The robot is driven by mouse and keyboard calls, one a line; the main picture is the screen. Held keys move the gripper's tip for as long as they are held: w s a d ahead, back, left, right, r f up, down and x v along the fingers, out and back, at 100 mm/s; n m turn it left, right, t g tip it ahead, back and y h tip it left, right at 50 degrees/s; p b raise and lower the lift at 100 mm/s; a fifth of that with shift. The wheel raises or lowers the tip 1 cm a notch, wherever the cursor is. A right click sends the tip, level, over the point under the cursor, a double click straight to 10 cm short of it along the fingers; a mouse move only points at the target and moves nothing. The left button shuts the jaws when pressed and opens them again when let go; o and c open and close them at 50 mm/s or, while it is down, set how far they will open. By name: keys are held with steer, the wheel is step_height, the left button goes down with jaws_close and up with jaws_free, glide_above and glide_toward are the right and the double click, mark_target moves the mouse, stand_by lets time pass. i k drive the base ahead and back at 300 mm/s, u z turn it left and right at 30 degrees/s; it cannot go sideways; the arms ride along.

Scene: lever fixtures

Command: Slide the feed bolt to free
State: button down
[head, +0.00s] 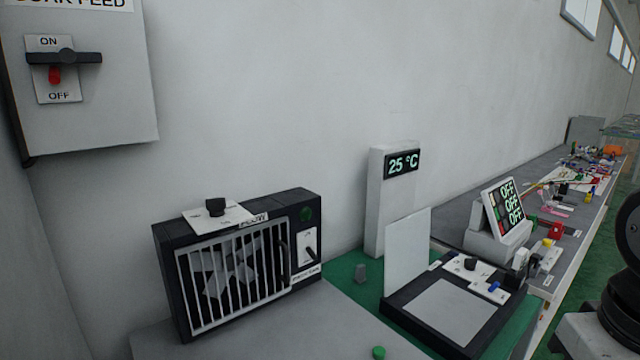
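A grey wall box (110,100) at the top left carries a label ending in "FEED", cut by the top edge. On its front is a pale plate (60,92) marked ON above and OFF below. A red piece (55,75) shows directly below the bar. No part is labelled as a bolt, so I cannot tell for sure which one is the feed bolt. My gripper is not in view; only dark, rounded parts that seem to be my arm show at the right edge.
A black fan heater (300,210) stands on a grey surface below the box. Right of it are a "25 °C" display post (378,205), a black-framed panel with an upright pale sheet (407,255), and an OFF display (503,210). A cluttered bench runs back along the wall.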

mark_target(67, 55)
steer(key=u, duration=1.55)
